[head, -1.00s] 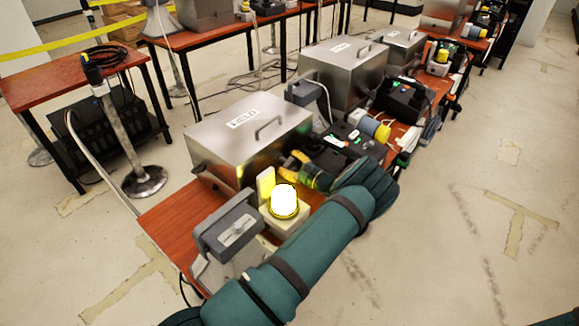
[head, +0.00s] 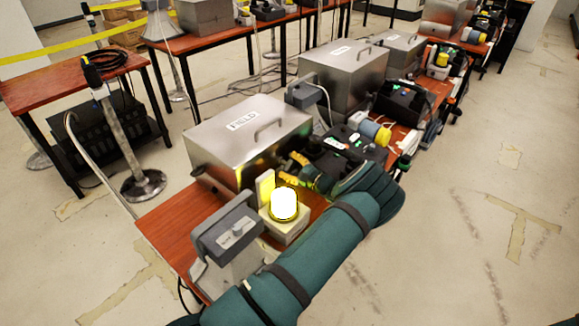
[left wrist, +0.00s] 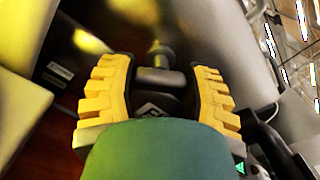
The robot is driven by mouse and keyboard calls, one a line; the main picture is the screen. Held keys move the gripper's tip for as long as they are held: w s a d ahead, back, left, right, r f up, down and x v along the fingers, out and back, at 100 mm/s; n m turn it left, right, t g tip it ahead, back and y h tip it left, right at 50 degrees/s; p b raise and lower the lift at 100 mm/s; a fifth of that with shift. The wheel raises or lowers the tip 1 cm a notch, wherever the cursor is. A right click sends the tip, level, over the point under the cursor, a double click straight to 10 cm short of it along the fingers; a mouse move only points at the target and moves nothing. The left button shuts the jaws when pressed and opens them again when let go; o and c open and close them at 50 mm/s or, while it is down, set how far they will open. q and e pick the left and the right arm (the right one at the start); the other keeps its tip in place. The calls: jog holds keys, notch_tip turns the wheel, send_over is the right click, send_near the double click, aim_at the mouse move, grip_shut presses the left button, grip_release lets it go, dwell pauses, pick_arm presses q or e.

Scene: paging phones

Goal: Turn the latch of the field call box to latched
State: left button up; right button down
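The field call box is the steel box (head: 225,150) labelled FIELD, with a lid handle on top, on the near red-brown table. My left gripper (head: 306,176) is at the box's right side, its yellow fingers close to the side wall. In the left wrist view the fingers (left wrist: 165,85) stand apart, with a grey T-shaped latch handle (left wrist: 158,76) between them. The bar lies crosswise in the picture; I cannot tell whether the fingers touch it. The latch is hidden in the head view. My right gripper is not in view.
A lit yellow beacon (head: 284,205) on a pale base and a grey handset-like unit (head: 228,232) stand near my left forearm. Black devices (head: 345,145) crowd behind the gripper. The floor at right is clear.

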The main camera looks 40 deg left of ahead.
pick_arm(q)
jog(key=o, duration=0.4)
jog(key=shift+d, duration=0.1)
jog(key=d, duration=0.8)
jog(key=s+d, duration=0.1)
jog(key=d, duration=0.2)
jog(key=shift+d, duration=0.4)
